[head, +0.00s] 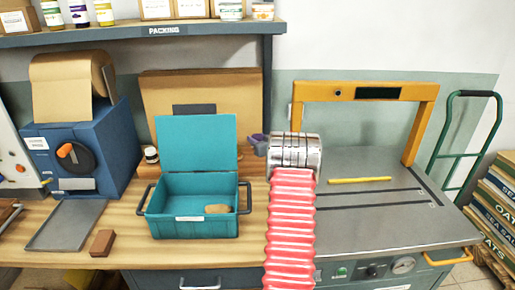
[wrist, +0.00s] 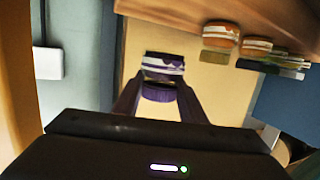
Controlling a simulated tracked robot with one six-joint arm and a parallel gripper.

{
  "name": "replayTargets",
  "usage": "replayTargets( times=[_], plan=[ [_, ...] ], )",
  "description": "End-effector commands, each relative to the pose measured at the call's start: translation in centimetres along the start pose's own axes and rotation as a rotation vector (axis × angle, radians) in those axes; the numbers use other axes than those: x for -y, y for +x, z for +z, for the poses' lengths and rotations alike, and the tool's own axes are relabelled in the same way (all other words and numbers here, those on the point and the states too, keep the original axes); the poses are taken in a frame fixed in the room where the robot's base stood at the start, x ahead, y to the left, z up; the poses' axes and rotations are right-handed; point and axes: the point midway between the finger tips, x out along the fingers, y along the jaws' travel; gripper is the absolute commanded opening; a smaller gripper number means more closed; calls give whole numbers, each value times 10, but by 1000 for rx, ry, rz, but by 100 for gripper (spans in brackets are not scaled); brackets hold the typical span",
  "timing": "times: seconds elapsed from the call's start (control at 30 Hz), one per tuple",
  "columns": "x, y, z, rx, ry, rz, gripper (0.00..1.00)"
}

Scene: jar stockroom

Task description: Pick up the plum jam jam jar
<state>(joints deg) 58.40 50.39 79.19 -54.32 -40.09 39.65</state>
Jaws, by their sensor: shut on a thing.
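My gripper (wrist: 158,88) is shut on a small jar (wrist: 163,68) with a dark purple body and a white label, seen between its two dark purple fingers in the wrist view. The label's words are too small to read, so I cannot confirm plum jam. In the head view my silver wrist and red arm hide most of the gripper (head: 258,141). The held jar cannot be made out clearly there.
A teal box (head: 195,225) stands open on the bench with a brown item inside. A small jar (head: 151,154) is behind it. A blue machine (head: 85,150) is left, a yellow-framed sealer (head: 365,90) right. A shelf (head: 150,38) with several jars hangs above.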

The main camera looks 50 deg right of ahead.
Motion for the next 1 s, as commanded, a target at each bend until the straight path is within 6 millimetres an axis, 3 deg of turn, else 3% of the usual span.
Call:
replayTargets(
  times=[0.1,0.3,1.0],
  plan=[
    [0,-4,-22,-3,-2,1,0],
    [0,-8,-39,-1,0,0,0],
    [-1,-8,-40,-1,1,1,0]
  ],
)
